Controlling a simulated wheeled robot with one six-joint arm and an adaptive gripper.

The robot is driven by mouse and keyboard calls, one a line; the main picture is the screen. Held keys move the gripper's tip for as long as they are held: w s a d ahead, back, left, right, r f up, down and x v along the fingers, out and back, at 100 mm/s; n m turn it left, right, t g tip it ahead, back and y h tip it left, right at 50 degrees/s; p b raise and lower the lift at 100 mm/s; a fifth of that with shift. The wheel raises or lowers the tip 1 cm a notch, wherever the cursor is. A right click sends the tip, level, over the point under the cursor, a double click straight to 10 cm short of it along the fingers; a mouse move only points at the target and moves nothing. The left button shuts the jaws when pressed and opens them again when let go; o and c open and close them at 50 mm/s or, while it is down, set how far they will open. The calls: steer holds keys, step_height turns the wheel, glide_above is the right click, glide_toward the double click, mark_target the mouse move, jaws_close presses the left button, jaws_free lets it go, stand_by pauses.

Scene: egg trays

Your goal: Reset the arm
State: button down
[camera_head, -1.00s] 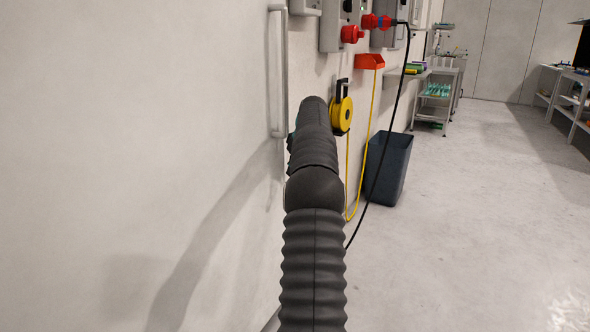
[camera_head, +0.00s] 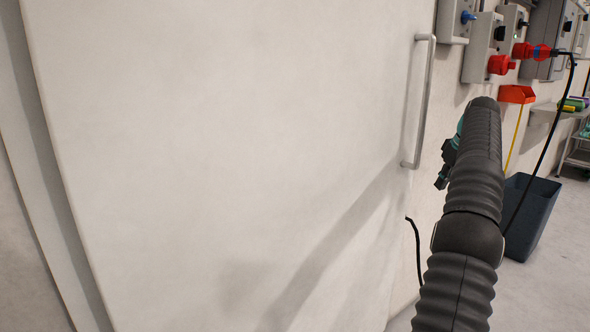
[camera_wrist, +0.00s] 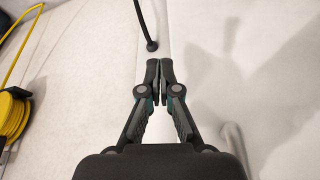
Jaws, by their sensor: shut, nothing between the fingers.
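My gripper (camera_wrist: 159,72) is in the middle of the wrist view. Its two dark fingers meet at the tips, with nothing between them. In the head view, my arm reaches up and away on the right side, and my gripper (camera_head: 444,175) shows only in part beside it. It is in front of the pale wall, to the right of a metal handle (camera_head: 425,100), and looks apart from it.
A pale door or panel (camera_head: 220,150) fills the left and middle. Electrical boxes with red plugs (camera_head: 500,64) hang at upper right. A dark bin (camera_head: 527,215) stands on the floor at right. A yellow cable reel (camera_wrist: 12,118) is at left in the wrist view.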

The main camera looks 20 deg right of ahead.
steer(key=shift+m, duration=0.3)
step_height(320, 180, down, 9)
steer(key=a+m+g, duration=0.1)
steer(key=a+m, duration=0.1)
steer(key=m, duration=0.3)
steer(key=s+a+h, duration=0.1)
steer(key=s+a, duration=0.2)
steer(key=a, duration=1.2)
steer(key=s+a, duration=0.3)
steer(key=a, duration=1.2)
steer(key=s+a+n+t, duration=0.1)
steer(key=s+a+n, duration=0.2)
steer(key=s+a, duration=0.5)
steer(key=s+a+f+n+t+y, duration=0.1)
steer(key=s+a+n, duration=0.1)
steer(key=s+a, duration=0.7)
steer(key=a, duration=0.6)
steer(key=shift+a+n+t, duration=0.3)
steer(key=shift+a+n, duration=0.05)
steer(key=shift+n, duration=0.05)
